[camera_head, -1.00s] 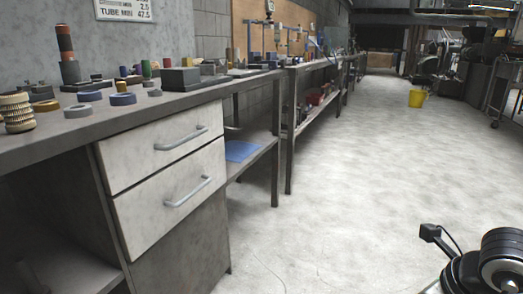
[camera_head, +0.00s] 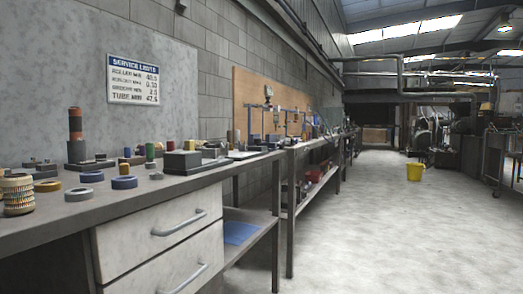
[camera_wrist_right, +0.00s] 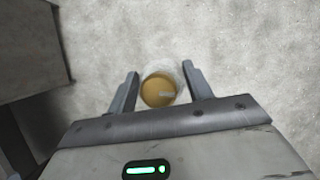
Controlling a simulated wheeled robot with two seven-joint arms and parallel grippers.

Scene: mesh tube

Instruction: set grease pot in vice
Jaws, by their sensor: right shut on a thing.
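In the right wrist view, my right gripper (camera_wrist_right: 160,84) is shut on a small round pot, the grease pot (camera_wrist_right: 158,91). The pot has a pale, see-through rim and amber-brown contents, with one finger on each side of it. Pale concrete floor shows beyond it. Neither gripper shows in the head view; my left gripper is out of sight. I cannot pick out a vice for certain; a dark grey block-shaped fixture (camera_head: 183,163) sits on the near workbench (camera_head: 120,205).
Rings, cylinders and a ribbed stack (camera_head: 17,194) crowd the near bench. It has two drawers (camera_head: 165,235) with bar handles. A second bench (camera_head: 290,190) continues along the wall. A yellow bucket (camera_head: 415,172) stands on the floor (camera_head: 360,235), which is open to the right.

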